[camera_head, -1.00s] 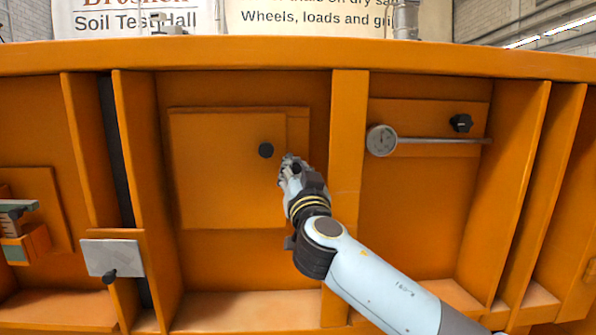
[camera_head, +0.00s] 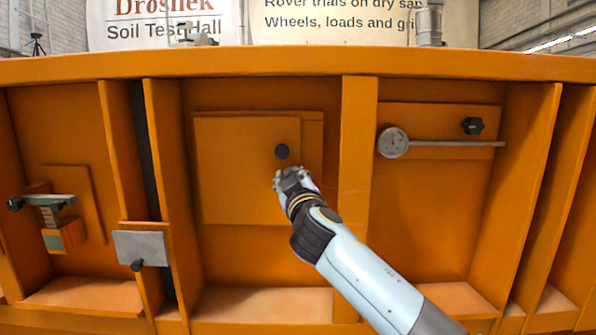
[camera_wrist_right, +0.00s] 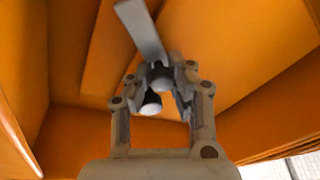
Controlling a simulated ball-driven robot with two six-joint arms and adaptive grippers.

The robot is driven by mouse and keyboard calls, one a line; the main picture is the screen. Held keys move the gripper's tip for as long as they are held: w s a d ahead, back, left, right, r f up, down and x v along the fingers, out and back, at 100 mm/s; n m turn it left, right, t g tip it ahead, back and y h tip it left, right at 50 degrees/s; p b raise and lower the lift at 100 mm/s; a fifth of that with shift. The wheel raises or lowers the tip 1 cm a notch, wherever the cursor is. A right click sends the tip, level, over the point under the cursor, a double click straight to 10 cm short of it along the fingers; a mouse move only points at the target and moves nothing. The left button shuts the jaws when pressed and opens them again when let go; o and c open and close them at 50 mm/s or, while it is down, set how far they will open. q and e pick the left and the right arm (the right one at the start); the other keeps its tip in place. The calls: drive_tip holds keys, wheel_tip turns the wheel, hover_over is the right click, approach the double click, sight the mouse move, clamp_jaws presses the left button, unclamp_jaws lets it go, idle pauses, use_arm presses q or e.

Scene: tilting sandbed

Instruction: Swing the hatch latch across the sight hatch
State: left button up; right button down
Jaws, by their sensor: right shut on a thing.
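The sight hatch (camera_head: 240,190) is a flat orange square panel on the sandbed's side, with a round black knob (camera_head: 282,151) near its right edge. My right gripper (camera_head: 287,178) is just below that knob, in front of the hatch's right part. In the right wrist view, a flat grey bar (camera_wrist_right: 142,30), which looks like the hatch latch, runs from the top down to dark knob parts between the fingers (camera_wrist_right: 158,92). The gripper is shut on the latch there. In the head view the gripper hides the latch. My left gripper is out of view.
To the right, beyond an upright orange rib (camera_head: 357,180), are a round dial (camera_head: 393,142) with a rod and a black knob (camera_head: 472,126). To the left are a grey plate (camera_head: 140,247) with a knob and a small bracket (camera_head: 60,203). The recess below the hatch is clear.

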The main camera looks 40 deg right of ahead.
drive_tip(key=f+n+p, duration=0.1)
drive_tip(key=n, duration=0.1)
drive_tip(key=w+f+n+g+p, duration=0.1)
drive_tip(key=n+p, duration=0.1)
drive_tip(key=n, duration=0.1)
drive_tip(key=f+n+p, duration=0.1)
drive_tip(key=f+n, duration=0.1)
drive_tip(key=n, duration=0.1)
drive_tip(key=shift+w+a+g+y, duration=0.2)
drive_tip(key=shift+a+g+y, duration=0.1)
drive_tip(key=shift+a+y, duration=0.1)
drive_tip(key=shift+f, duration=0.15)
drive_tip(key=c, duration=1.1)
unclamp_jaws()
drive_tip(key=shift+p, duration=0.3)
drive_tip(key=shift+c, duration=0.2)
drive_tip(key=shift+s, duration=0.1)
drive_tip(key=r+v, duration=0.1)
drive_tip(key=v, duration=1)
drive_tip(key=shift+s+a+f, duration=0.25)
drive_tip(key=shift+s+f, duration=0.05)
drive_tip(key=shift+f, duration=0.1)
